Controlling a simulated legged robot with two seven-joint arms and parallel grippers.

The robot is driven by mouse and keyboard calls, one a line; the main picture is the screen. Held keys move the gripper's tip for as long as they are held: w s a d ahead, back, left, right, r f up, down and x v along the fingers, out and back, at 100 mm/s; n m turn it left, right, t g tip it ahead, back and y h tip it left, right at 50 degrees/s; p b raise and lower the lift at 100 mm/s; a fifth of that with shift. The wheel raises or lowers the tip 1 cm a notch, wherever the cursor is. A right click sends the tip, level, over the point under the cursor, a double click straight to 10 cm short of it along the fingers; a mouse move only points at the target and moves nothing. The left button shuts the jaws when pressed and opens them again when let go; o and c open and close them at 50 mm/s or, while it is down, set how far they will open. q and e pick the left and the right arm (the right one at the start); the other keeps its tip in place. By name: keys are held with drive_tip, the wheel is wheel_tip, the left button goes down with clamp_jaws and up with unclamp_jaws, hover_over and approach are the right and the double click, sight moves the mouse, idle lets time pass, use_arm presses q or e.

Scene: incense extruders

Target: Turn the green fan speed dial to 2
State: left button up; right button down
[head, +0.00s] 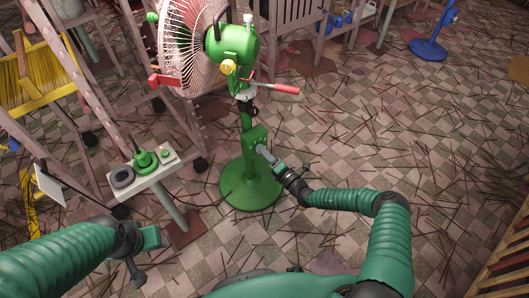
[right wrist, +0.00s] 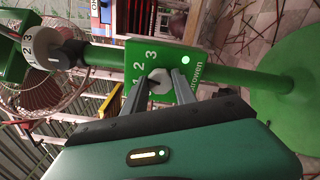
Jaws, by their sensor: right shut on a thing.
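The green fan (head: 238,45) stands upright on a round green base, with a control box (head: 257,136) on its pole. In the right wrist view the box's green panel (right wrist: 140,52) carries the white numbers 1, 2 and 3 and a pale spot. The fan speed dial (right wrist: 158,82) is a small pale grey knob on this panel. My right gripper (head: 265,153) is at the box, its two fingers (right wrist: 157,91) shut on the dial from both sides. I cannot tell which number the dial points to. My left gripper (head: 151,238) is empty at the lower left; its jaw opening is unclear.
A small white stand (head: 155,173) with a green piece on top is left of the fan. A pink ladder-like frame and a yellow rack (head: 40,80) stand further left. A red-handled lever (head: 284,89) sticks out above the box. Thin sticks litter the checkered floor.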

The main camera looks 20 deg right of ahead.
drive_tip(key=shift+d+f+m, duration=0.15)
drive_tip(key=shift+d+m, duration=0.1)
drive_tip(key=shift+m, duration=0.35)
drive_tip(key=c, duration=1)
unclamp_jaws()
drive_tip(key=p+v, duration=0.5)
drive_tip(key=v, duration=1.1)
drive_tip(key=shift+s+p, duration=0.4)
